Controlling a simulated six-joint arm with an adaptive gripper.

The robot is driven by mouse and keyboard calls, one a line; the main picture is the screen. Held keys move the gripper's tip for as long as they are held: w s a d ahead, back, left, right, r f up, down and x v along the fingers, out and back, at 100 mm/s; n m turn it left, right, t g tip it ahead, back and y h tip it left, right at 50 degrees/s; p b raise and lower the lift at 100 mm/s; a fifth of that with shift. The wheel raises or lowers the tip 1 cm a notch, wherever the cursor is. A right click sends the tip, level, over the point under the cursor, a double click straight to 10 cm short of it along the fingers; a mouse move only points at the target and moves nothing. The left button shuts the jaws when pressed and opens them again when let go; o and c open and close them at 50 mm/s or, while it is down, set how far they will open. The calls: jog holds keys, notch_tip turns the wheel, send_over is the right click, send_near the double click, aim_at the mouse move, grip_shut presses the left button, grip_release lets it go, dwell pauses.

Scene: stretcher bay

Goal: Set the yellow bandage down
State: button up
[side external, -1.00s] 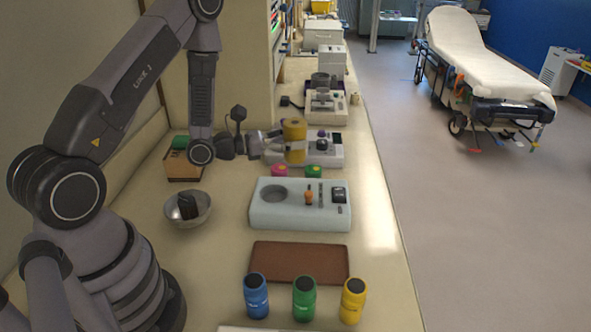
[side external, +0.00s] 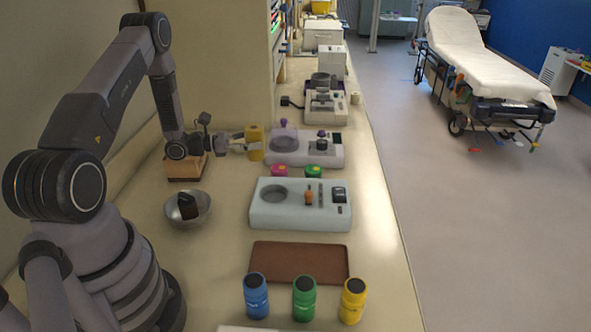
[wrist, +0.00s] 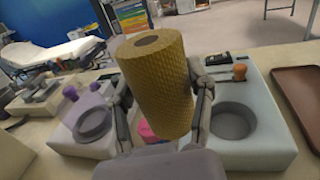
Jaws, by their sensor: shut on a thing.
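The yellow bandage (side external: 255,151) is an upright, textured roll. My gripper (side external: 253,143) is shut on it, with one finger on each side. In the wrist view the bandage (wrist: 158,88) stands between the fingers, its top hole showing, slightly tilted in the picture. It appears above the counter, near the left end of the far device with the purple knob (side external: 284,124). I cannot tell how high its hidden lower end is.
A wooden box (side external: 184,168) stands left, partly behind my wrist. Pink (side external: 279,171) and green (side external: 313,171) rolls sit behind a grey device (side external: 300,214). A metal bowl (side external: 204,214), brown tray (side external: 270,263) and blue, green and yellow bottles (side external: 352,302) stand nearer.

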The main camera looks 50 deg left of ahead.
jog(key=s+a+f, duration=0.4)
jog(key=a+f, duration=0.1)
jog(key=a, duration=0.3)
jog(key=shift+h, duration=0.3)
jog(key=shift+s+d+f, duration=0.1)
jog(key=shift+f, duration=1.55)
jog(key=shift+s+d+f, duration=0.1)
jog(key=shift+f, duration=1.55)
jog(key=shift+f, duration=0.6)
jog(key=o, duration=1.2)
jog(key=shift+o, duration=0.2)
jog(key=shift+a, duration=0.1)
